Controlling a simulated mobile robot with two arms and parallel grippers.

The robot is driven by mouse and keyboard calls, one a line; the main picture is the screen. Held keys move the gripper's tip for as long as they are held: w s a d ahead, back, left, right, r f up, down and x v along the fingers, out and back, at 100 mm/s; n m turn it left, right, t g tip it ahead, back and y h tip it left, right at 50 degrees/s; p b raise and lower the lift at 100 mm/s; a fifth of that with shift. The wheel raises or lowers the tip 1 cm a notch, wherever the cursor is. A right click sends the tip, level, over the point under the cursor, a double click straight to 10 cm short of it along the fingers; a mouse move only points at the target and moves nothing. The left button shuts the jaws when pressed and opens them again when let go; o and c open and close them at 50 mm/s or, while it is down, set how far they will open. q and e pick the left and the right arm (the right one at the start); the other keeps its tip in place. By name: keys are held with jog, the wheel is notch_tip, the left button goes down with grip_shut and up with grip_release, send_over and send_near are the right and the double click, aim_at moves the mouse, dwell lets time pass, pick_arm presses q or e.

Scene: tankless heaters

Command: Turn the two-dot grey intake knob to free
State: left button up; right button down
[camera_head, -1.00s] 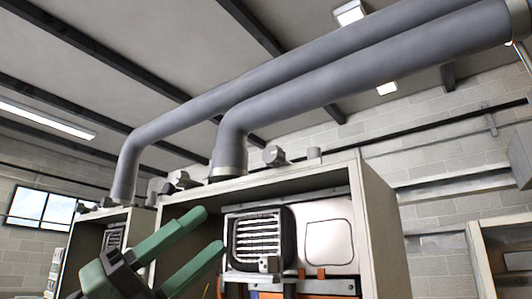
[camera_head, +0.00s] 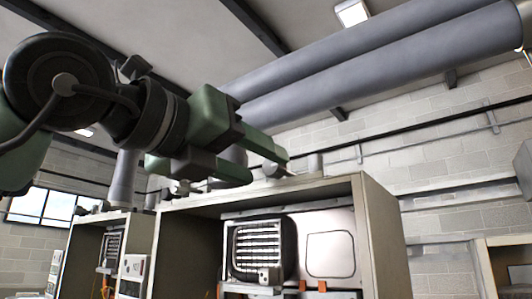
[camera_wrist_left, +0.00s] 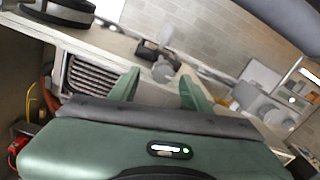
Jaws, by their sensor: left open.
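A grey knob (camera_head: 277,171) sits on top of the front heater cabinet (camera_head: 385,230), partly hidden behind my left fingers. What looks like the same knob (camera_wrist_left: 163,71) shows in the left wrist view, ahead of the gap between the fingertips. No dots can be made out on it. A second knob-like fitting (camera_head: 179,187) stands further left on the cabinet tops. My left gripper (camera_head: 266,167) is open, its green fingers above the cabinet's top edge and close to the grey knob. It also shows in the left wrist view (camera_wrist_left: 159,76). Contact cannot be told. My right gripper is not in view.
Thick grey ducts (camera_head: 390,65) run overhead, above and behind my left gripper. A vented heater unit (camera_head: 258,250) sits inside the front cabinet. Another cabinet (camera_head: 130,235) stands at the left. A block wall (camera_head: 440,150) lies behind.

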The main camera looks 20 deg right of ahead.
aim_at(272, 170)
pick_arm(q)
jog(key=shift+p+x, duration=0.45)
jog(key=shift+x, duration=0.7)
jog(key=shift+s, duration=0.15)
